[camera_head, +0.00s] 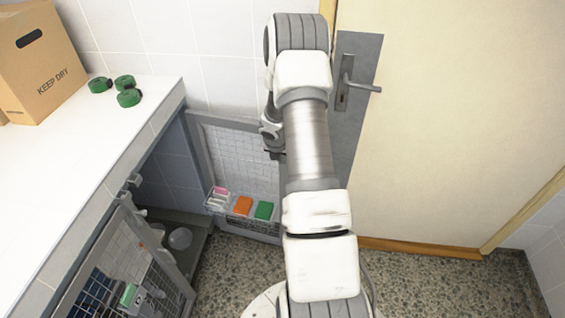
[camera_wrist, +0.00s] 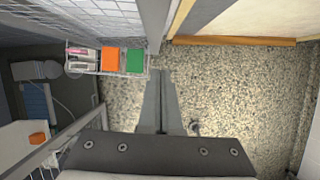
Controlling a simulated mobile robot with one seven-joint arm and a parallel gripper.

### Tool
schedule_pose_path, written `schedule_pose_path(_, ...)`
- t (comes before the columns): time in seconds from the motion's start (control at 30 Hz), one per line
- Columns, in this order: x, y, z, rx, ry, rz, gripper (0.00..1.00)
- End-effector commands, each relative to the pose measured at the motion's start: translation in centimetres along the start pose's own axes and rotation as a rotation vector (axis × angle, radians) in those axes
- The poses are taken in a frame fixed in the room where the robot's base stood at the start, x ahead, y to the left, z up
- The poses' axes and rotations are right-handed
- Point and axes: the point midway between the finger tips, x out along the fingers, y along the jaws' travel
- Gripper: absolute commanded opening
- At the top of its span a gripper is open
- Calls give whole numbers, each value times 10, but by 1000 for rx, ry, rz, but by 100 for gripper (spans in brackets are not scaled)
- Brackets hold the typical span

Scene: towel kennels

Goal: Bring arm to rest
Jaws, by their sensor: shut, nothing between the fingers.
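My gripper (camera_wrist: 160,75) shows in the wrist view with its two grey fingers together and nothing between them. It points down over the speckled floor (camera_wrist: 230,80). In the head view my arm stands upright in the middle, and the gripper is mostly hidden beside and behind it. The gripper is apart from the wire basket on the open kennel door (camera_head: 225,145).
The basket holds an orange block (camera_head: 243,206), a green block (camera_head: 264,210) and pink and white items. A second kennel door (camera_head: 120,265) stands open at lower left. The white counter (camera_head: 60,150) bears a cardboard box (camera_head: 40,60) and green rolls (camera_head: 128,97). A closed room door (camera_head: 450,120) stands at right.

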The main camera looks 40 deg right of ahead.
Motion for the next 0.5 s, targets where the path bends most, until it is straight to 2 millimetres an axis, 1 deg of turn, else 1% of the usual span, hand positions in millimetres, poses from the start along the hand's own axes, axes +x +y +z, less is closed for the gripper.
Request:
schedule_pose_path(0.1,-5,0,0,0,0,0,0)
schedule_pose_path(0.3,-7,0,0,4,-1,0,0)
schedule_pose_path(0.37,-12,2,2,19,-6,-1,0)
schedule_pose_path(0.47,-34,7,9,84,-25,-4,0)
schedule_pose_path(0.5,-48,10,12,126,-36,-4,0)
